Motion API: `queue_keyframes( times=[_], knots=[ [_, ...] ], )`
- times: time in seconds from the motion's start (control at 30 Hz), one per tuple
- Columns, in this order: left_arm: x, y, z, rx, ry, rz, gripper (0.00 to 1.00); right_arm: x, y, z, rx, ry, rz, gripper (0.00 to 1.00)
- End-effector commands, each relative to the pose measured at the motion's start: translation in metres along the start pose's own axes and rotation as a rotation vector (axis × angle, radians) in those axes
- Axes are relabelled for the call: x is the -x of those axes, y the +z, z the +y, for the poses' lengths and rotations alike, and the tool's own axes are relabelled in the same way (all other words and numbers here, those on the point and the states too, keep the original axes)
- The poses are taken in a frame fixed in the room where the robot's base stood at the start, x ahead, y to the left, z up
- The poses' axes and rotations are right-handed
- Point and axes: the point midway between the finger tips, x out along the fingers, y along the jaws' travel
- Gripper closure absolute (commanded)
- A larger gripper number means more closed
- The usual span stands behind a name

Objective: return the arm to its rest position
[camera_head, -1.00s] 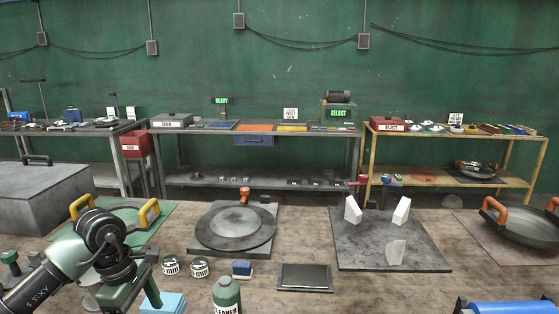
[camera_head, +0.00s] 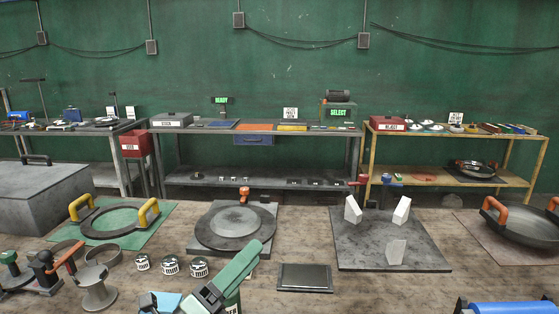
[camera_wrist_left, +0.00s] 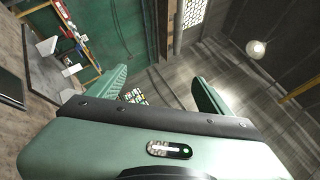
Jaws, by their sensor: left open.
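My left gripper (camera_head: 228,280) shows as a green shape at the lower middle of the head view. That wrist view is tilted and looks out across the room. My right gripper is in neither view.
A round grey plate (camera_head: 238,228) lies behind my gripper. Several small tins (camera_head: 171,266) and a blue pad (camera_head: 168,301) are to its left. A dark flat tablet (camera_head: 305,277) is to its right. A ring with yellow handles (camera_head: 118,218) lies on a green mat.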

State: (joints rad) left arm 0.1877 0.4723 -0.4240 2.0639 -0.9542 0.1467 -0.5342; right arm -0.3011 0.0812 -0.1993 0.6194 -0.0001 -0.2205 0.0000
Motion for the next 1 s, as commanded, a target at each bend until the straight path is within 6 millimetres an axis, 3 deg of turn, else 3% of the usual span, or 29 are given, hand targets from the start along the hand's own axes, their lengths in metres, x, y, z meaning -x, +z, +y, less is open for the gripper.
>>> queue_keyframes(
  times=[0.1, 0.23, 0.33, 0.47, 0.6, 0.7, 1.0],
  knots=[
    [0.036, 0.035, 0.034, 0.350, 0.144, -0.310, 0.20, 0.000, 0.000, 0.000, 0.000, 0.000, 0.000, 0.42],
    [0.103, 0.047, 0.090, 0.720, 0.341, -0.638, 0.20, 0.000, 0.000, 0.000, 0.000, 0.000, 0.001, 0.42],
    [0.166, 0.029, 0.129, 0.980, 0.512, -0.878, 0.20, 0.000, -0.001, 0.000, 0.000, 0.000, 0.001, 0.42],
    [0.245, -0.018, 0.158, 1.249, 0.734, -1.142, 0.20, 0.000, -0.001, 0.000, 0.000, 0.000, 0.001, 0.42],
    [0.305, -0.067, 0.162, 1.433, 0.928, -1.340, 0.20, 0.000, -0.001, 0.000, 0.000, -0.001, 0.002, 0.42],
    [0.337, -0.098, 0.156, 1.521, 1.044, -1.445, 0.20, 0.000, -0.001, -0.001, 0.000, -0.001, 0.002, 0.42],
    [0.404, -0.172, 0.119, 1.686, 1.345, -1.678, 0.20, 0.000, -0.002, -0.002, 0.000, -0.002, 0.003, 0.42]
  ],
)
